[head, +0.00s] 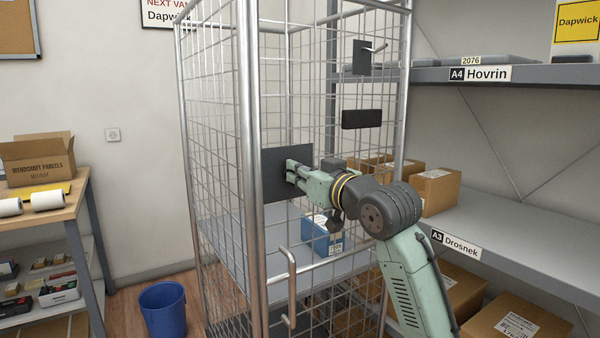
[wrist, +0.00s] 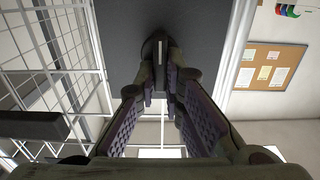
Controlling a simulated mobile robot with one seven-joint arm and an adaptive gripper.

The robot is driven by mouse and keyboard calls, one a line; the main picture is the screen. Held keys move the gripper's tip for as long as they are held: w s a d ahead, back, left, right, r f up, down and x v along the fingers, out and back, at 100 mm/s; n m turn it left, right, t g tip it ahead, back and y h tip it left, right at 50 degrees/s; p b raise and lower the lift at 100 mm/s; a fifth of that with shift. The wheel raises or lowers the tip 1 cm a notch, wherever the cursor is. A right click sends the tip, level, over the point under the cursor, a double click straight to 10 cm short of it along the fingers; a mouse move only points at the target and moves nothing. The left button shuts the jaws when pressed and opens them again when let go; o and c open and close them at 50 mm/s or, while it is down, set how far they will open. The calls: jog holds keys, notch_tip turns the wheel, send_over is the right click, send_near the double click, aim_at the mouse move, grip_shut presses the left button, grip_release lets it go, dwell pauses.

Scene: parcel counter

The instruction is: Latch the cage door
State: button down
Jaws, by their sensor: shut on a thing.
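The wire-mesh roll cage has a silver front post (head: 246,110). A dark latch plate (head: 273,160) sits beside that post at mid height, and it fills the upper middle of the wrist view (wrist: 120,25). My gripper (head: 294,174) is at the plate, its fingers closed on a small latch handle (wrist: 162,78). A silver pull handle (head: 291,286) is lower on the mesh front. I cannot tell whether the door is fully flush with the frame.
A second dark plate with a silver lever (head: 361,58) and a black block (head: 361,119) are higher on the cage. A blue box (head: 320,236) lies inside. Parcel shelves (head: 520,215) stand right. A workbench (head: 74,190) and blue bin (head: 163,310) stand left.

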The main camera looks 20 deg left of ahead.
jog(key=shift+n, duration=0.3)
jog(key=shift+s+a+f+n+b, duration=0.2)
jog(key=shift+n+b, duration=0.55)
jog(key=shift+n, duration=2.1)
jog(key=shift+s+a+f+n+b, duration=0.15)
jog(key=shift+n+b, duration=0.65)
jog(key=shift+n, duration=2.1)
jog(key=shift+s+a+f+n+b, duration=0.2)
jog(key=shift+n+b, duration=0.55)
jog(key=shift+n, duration=2.1)
jog(key=shift+w+d, duration=0.1)
jog(key=shift+d, duration=0.05)
jog(key=c, duration=1.7)
grip_release()
